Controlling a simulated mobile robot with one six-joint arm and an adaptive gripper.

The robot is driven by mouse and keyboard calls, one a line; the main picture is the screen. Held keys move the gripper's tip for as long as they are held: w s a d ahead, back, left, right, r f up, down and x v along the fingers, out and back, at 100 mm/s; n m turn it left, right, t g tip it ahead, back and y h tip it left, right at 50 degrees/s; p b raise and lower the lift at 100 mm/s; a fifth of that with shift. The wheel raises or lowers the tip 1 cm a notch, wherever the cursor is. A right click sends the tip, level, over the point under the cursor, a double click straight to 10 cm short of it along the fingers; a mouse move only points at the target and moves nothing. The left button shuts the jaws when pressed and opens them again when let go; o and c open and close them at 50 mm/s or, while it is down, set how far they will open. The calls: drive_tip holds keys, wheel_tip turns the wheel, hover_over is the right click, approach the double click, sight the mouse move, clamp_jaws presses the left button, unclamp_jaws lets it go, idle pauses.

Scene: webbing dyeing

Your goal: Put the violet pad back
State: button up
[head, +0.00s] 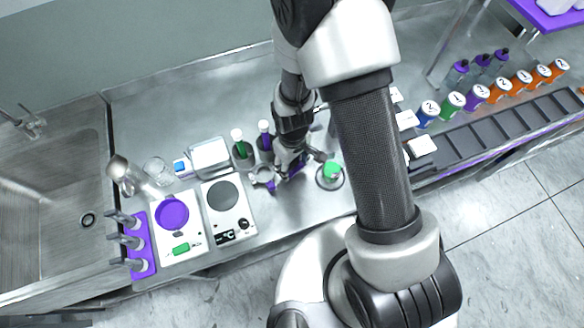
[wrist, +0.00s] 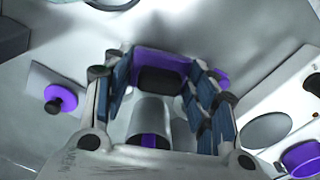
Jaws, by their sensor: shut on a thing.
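My gripper (head: 292,168) is low over the metal counter, between the white hot plate and a green-topped round item. In the wrist view its fingers (wrist: 160,95) are closed on a violet piece with a dark middle (wrist: 160,78), which seems to be the violet pad. Violet also shows at the fingers in the head view, partly hidden by them. A grey cylinder with a violet stripe (wrist: 149,125) shows between the fingers. I cannot tell whether the held piece touches the counter.
The white scale with a violet dish (head: 172,213), the hot plate (head: 228,207) and a violet rack (head: 139,243) stand left. The green-topped item (head: 331,171) is close on the right. Numbered cans (head: 453,104) line the right. A violet knob (wrist: 61,97) shows left in the wrist view.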

sight(292, 169)
drive_tip(key=shift+f+b, duration=0.3)
drive_tip(key=shift+f, duration=1.45)
drive_tip(key=shift+f, duration=0.15)
drive_tip(key=o, duration=0.8)
